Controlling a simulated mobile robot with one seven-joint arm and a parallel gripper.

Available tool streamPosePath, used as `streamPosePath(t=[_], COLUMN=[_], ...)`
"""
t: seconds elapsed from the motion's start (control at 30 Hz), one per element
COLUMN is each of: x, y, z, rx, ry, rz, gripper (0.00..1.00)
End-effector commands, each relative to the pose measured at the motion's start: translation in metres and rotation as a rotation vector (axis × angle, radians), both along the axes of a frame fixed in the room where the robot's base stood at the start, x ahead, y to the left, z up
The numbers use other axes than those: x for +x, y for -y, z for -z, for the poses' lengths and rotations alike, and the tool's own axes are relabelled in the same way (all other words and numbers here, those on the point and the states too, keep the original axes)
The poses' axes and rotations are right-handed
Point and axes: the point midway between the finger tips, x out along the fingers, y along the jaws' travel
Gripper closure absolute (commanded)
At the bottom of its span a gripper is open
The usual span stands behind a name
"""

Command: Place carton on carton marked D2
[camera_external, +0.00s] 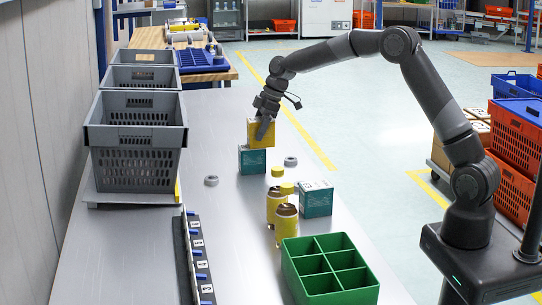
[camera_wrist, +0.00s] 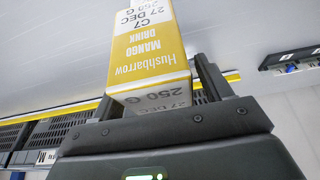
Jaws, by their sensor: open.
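A yellow carton (camera_external: 261,133) rests on top of a teal carton (camera_external: 252,160) in the external view, set slightly to the right. In the wrist view the yellow carton (camera_wrist: 150,45) reads "Hushbarrow mango drink", C7, 27 DEC, 250 G. My gripper (camera_external: 264,124) is at the yellow carton from above, and its open fingers stand on either side of it. A second teal carton (camera_external: 316,199) stands nearer, beside the yellow cans. The D2 mark cannot be read on either teal carton.
A green divided crate (camera_external: 338,240) is at the table's near end. Grey rings (camera_external: 211,181) lie on the table. Grey crates (camera_external: 135,160) line the left side.

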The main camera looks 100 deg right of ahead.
Motion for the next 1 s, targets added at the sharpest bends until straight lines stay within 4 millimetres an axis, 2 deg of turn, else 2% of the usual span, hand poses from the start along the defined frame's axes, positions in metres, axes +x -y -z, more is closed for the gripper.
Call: streamPosePath(t=[0.13, 0.23, 0.7, 0.83, 1.0], x=[0.0, -0.004, -0.039, -0.044, -0.046], y=[0.0, 0.001, 0.0, 0.0, 0.0], z=[-0.003, -0.013, -0.099, -0.109, -0.114], rx=[0.0, -0.002, -0.003, -0.001, 0.001], ry=[0.0, 0.001, 0.002, 0.001, 0.0], rz=[0.0, 0.001, 0.001, 0.0, 0.0], gripper=[0.28, 0.28, 0.28, 0.28, 0.28])
